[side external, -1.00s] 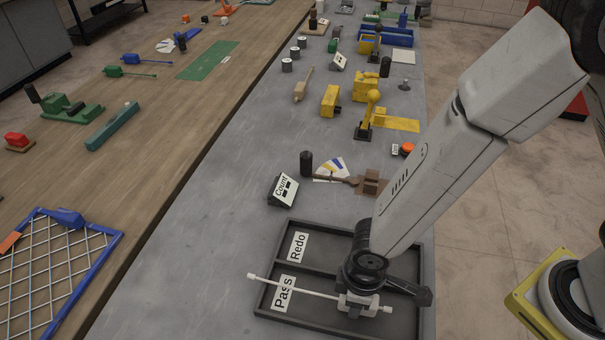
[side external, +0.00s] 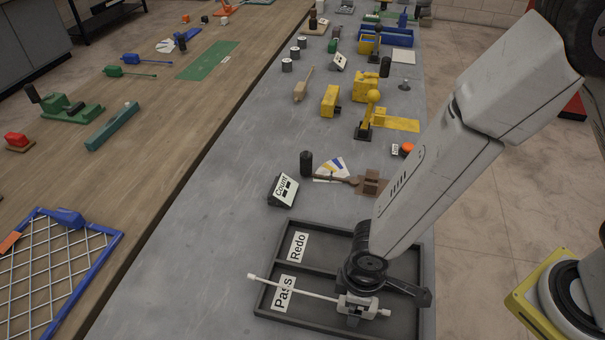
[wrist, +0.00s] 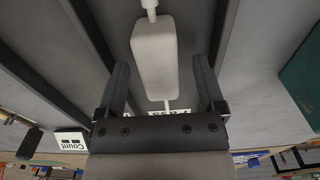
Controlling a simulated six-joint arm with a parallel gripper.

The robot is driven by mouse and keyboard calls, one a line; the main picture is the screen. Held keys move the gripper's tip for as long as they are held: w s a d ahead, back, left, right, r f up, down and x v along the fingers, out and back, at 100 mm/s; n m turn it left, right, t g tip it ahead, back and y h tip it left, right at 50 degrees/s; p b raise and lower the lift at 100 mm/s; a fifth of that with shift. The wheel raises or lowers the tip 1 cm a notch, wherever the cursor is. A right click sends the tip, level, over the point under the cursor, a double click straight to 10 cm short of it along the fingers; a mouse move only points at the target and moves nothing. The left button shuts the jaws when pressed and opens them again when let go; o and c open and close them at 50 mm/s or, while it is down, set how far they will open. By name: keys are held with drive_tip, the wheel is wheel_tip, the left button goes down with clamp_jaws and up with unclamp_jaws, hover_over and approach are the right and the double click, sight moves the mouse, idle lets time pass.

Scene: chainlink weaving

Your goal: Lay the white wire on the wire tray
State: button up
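The white wire (side external: 318,294) is a thin rod with knobs at its ends and a thicker white block (side external: 357,304) near its right end. It lies over the Pass compartment of the dark wire tray (side external: 262,300), and its left end reaches past the tray's left rim. I cannot tell whether it rests on the tray floor. My gripper (wrist: 162,80) is low over the tray. In the wrist view its two dark fingers stand on both sides of the white block (wrist: 154,55), with a clear gap on the right. The fingertips are mostly hidden in the side view.
A divider separates the Pass compartment from the empty-looking Redo compartment behind it. A "Count" box (side external: 284,190), a black cylinder (side external: 306,163) and a brown tool (side external: 370,181) stand behind the tray. Grey bench left of the tray is clear. A blue-framed mesh (side external: 55,270) lies far left.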

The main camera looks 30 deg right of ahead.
drive_tip(key=shift+r, duration=0.1)
idle(0.3)
drive_tip(key=shift+r, duration=3.8)
drive_tip(key=shift+d, duration=0.1)
drive_tip(key=w+d+r+m+t, duration=0.1)
drive_tip(key=d+r+m, duration=0.1)
drive_tip(key=d, duration=0.5)
drive_tip(key=w+d+r+m, duration=0.1)
drive_tip(key=d+m, duration=0.3)
drive_tip(key=d, duration=0.4)
drive_tip(key=w+d+r+m+t, duration=0.1)
drive_tip(key=w+d+r+m, duration=0.1)
drive_tip(key=d, duration=0.6)
drive_tip(key=shift+w+r+m+t, duration=0.3)
drive_tip(key=shift+w+m, duration=0.2)
drive_tip(key=shift+w, duration=0.1)
